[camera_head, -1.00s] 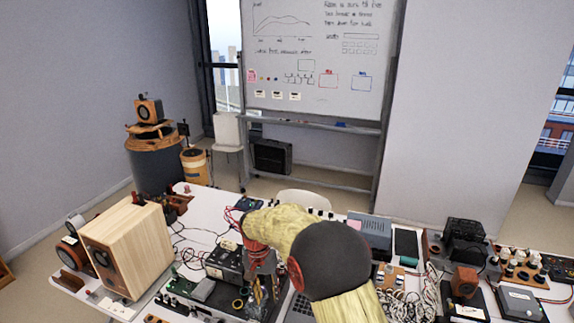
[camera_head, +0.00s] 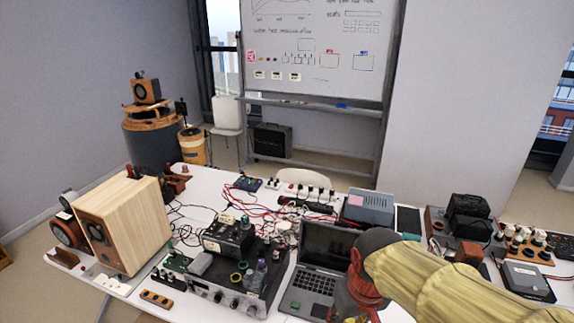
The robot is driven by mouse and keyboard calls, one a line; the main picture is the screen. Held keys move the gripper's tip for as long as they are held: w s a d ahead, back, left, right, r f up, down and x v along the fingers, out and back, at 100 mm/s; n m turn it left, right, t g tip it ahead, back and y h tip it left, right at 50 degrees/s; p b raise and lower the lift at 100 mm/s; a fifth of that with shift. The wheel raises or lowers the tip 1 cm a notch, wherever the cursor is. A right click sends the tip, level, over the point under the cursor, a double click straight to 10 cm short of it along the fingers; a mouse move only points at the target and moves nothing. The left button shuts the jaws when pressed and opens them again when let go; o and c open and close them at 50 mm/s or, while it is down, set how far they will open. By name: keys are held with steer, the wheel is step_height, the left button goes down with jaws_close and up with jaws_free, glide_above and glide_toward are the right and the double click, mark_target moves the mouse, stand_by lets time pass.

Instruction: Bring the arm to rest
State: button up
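My arm, in a yellow sleeve with a dark grey joint, reaches in from the lower right over the table. Its red wrist end hangs downward beside the laptop (camera_head: 310,272), at the laptop's right edge. My gripper (camera_head: 362,312) is at the bottom edge of the picture, mostly cut off. Its fingers cannot be made out, nor whether anything is between them. The arm covers part of the table's right front.
A wooden speaker (camera_head: 125,225) stands on the left of the white table (camera_head: 205,183). An amplifier (camera_head: 225,285) and a black box (camera_head: 228,238) are left of the laptop. A blue-grey device (camera_head: 368,207), cables and a dark unit (camera_head: 468,215) lie behind and right.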

steer(key=s+d+m+t+b, duration=0.2)
steer(key=s+d+b, duration=0.3)
steer(key=s, duration=0.3)
steer(key=shift+s+d+t+b, duration=0.25)
steer(key=shift+d+t+b, duration=0.25)
steer(key=shift+t, duration=0.3)
